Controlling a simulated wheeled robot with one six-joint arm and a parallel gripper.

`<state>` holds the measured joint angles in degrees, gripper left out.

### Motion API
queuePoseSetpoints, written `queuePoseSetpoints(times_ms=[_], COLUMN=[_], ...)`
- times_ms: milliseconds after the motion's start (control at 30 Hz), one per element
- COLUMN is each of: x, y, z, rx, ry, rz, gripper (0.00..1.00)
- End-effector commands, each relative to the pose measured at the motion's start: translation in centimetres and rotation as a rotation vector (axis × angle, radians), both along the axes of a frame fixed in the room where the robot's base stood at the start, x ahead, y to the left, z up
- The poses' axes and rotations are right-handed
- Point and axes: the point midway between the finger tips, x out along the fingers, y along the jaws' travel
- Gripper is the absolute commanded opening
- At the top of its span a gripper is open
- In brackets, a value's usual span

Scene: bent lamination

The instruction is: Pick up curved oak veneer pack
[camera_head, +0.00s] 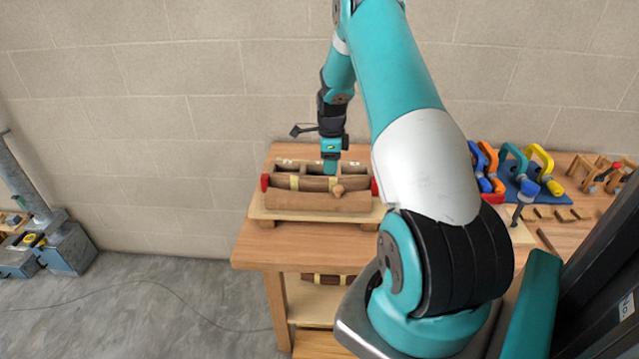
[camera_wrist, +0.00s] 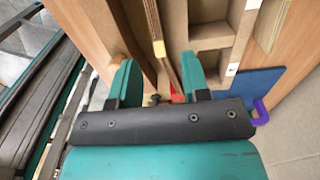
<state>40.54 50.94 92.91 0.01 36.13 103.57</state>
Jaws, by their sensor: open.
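The curved oak veneer pack (camera_head: 314,183) is a brown layered strip with yellow tape bands. In the head view it lies along the brown wooden form (camera_head: 305,202) on the bench. In the wrist view the pack (camera_wrist: 152,18) shows edge-on, running down between my fingers. My gripper (camera_head: 330,168) points down over the middle of the form. In the wrist view my gripper (camera_wrist: 161,82) is open, one teal finger on each side of the pack. I cannot tell whether either finger touches it; the fingertips are partly hidden in the head view.
Red parts (camera_head: 265,183) sit at both ends of the form. The form stands on a raised board on the wooden bench (camera_head: 252,250). Coloured clamps on a blue mat (camera_head: 512,190) and small wooden pieces lie to the right. A block wall is close behind.

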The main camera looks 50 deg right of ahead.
Motion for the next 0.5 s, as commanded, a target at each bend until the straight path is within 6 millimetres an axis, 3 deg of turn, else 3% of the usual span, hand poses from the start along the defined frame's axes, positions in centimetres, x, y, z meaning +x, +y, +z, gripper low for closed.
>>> queuePoseSetpoints(times_ms=[300, 500], x=[0.1, 0.1], y=[0.4, 0.3], z=[-4.0, -4.6], rx=[0.001, 0.0], ry=[0.002, 0.0], rz=[0.0, 0.0], gripper=[0.43, 0.43])
